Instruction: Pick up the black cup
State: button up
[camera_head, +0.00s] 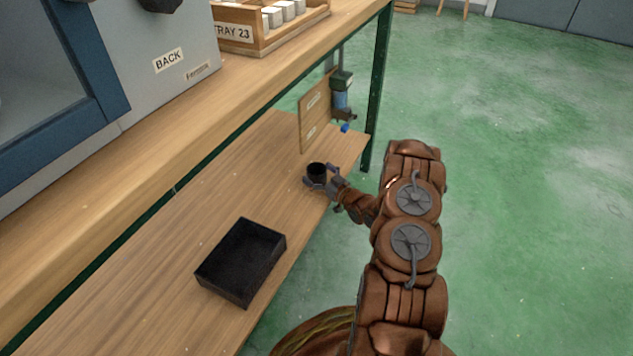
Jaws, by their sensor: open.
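The small black cup (317,170) stands on the lower wooden shelf, near its right edge and close to the upright wooden panel. My gripper (321,177) is open at the cup, with grey fingers on either side of it. One finger shows at the cup's left and front, the other at its right. I cannot tell whether the fingers touch it. My copper-coloured arm comes in from the lower right, over the green floor, and bends left towards the cup. The cup's lower part is hidden behind the fingers.
A black open box (241,262) sits nearer on the lower shelf (160,270). The upper shelf holds a grey cabinet labelled BACK (168,60) and a wooden tray (238,35) labelled TRAY 23. A wooden panel (315,112) and a dark green post (378,90) stand just beyond the cup.

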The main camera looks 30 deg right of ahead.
jog(key=shift+w, duration=0.3)
jog(key=c, duration=1.3)
jog(key=shift+o, duration=0.2)
